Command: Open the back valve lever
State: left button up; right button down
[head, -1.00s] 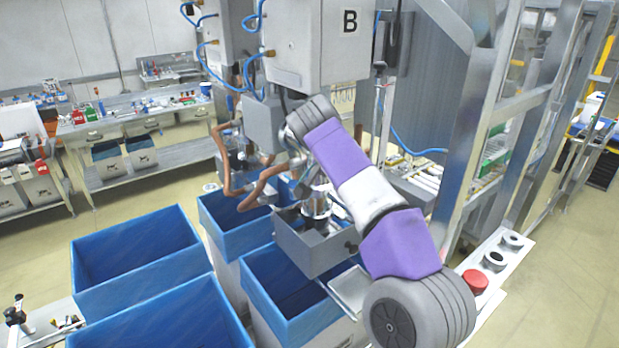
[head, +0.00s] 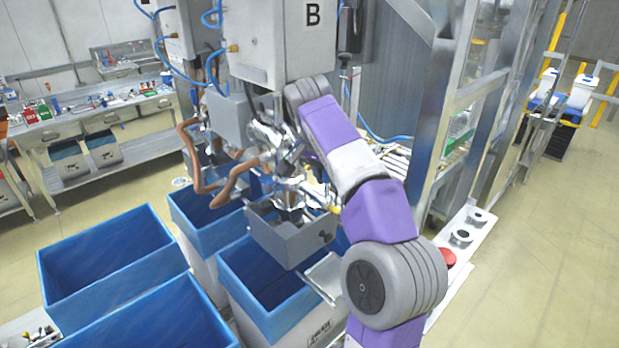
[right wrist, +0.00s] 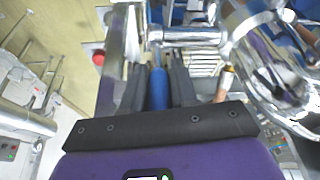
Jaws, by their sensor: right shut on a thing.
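My right gripper (right wrist: 158,75) has its two dark fingers closed on either side of a blue lever handle (right wrist: 158,92), seen in the right wrist view. The handle runs up toward a chrome valve fitting (right wrist: 188,36), with a larger shiny chrome body (right wrist: 280,80) at the right. In the head view the chrome valve assembly (head: 272,138) sits below the machine head marked B, beside my purple and grey right arm. The right fingertips and the lever are hidden there behind the arm. My left gripper is not in view.
The machine head B (head: 270,45) hangs above the valve. A grey metal box (head: 292,235) stands below it, over a blue-lined box (head: 262,290). Copper-coloured pipes (head: 215,190) are to the left. A steel frame (head: 455,110) stands at the right.

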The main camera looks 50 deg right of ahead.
jog(key=c, duration=1.2)
grip_release()
jog(key=shift+s+r, duration=0.15)
jog(key=shift+s, duration=0.15)
jog(key=shift+o, duration=1.2)
jog(key=shift+d, duration=0.2)
jog(key=p+v, duration=0.1)
jog(key=v, duration=0.6)
jog(key=shift+s+a+r, duration=0.25)
jog(key=shift+s+r, duration=0.05)
jog(key=shift+r, duration=0.05)
jog(key=shift+d, duration=0.1)
